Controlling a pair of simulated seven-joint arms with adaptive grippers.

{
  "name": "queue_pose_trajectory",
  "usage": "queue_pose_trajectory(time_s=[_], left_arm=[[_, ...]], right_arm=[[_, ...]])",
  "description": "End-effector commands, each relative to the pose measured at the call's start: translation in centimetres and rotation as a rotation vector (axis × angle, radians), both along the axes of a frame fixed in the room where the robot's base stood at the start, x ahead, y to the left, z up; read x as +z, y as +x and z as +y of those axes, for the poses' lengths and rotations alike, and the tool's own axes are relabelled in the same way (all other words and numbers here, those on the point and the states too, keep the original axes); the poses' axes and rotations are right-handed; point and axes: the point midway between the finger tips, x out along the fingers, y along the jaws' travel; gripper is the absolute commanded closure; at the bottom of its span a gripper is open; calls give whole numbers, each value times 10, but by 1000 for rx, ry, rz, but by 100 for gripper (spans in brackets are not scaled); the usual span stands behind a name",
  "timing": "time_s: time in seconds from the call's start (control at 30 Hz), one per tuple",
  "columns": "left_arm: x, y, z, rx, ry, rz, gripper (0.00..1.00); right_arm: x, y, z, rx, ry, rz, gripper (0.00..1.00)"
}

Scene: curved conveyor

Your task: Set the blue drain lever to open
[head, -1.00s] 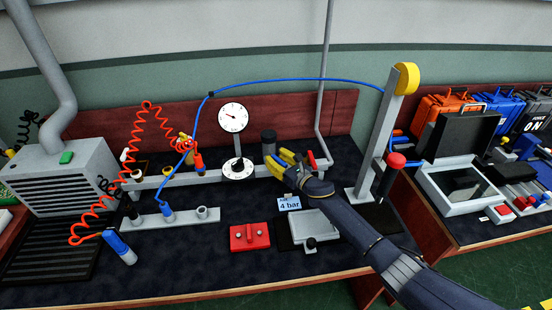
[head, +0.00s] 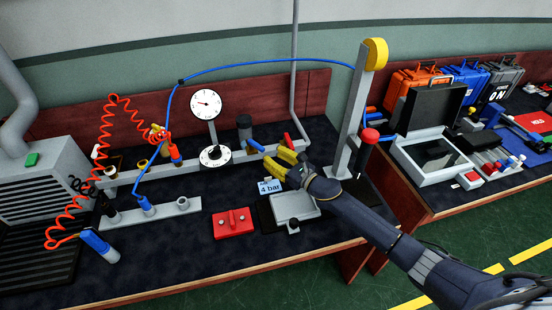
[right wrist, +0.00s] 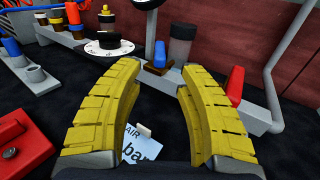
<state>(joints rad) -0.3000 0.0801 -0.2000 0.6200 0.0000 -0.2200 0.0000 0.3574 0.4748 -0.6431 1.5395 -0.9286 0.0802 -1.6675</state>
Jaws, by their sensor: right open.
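The blue drain lever (head: 256,145) sits on the grey pipe rail beside a dark-capped cylinder (head: 244,128). In the right wrist view the lever (right wrist: 160,54) appears upright in the picture, beyond the gap between my fingers. My right gripper (head: 280,161) has yellow fingers, spread apart and empty. It is just right of and nearer than the lever, with no visible contact. The gripper (right wrist: 158,72) also shows in the right wrist view. My left gripper is out of view.
A red lever (head: 288,140) stands right of the blue one on the rail. A dial (head: 215,156) and gauge (head: 206,104) are to its left. A "4 bar" card (head: 270,187), red block (head: 233,222) and grey tray (head: 295,206) lie below. A post (head: 357,110) rises at right.

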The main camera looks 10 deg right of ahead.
Motion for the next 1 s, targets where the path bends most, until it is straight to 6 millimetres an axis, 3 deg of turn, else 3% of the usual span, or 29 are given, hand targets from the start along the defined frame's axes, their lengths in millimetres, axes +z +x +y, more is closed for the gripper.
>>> queue_pose_trajectory(time_s=[0.47,0.6,0.8,1.0], left_arm=[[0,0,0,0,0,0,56],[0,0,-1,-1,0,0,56],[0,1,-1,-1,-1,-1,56],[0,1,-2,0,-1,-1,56]], right_arm=[[1,-7,-4,0,1,-1,59],[0,-10,0,-6,47,25,75],[2,-30,28,-53,399,214,99],[2,-55,52,-118,867,469,100]])
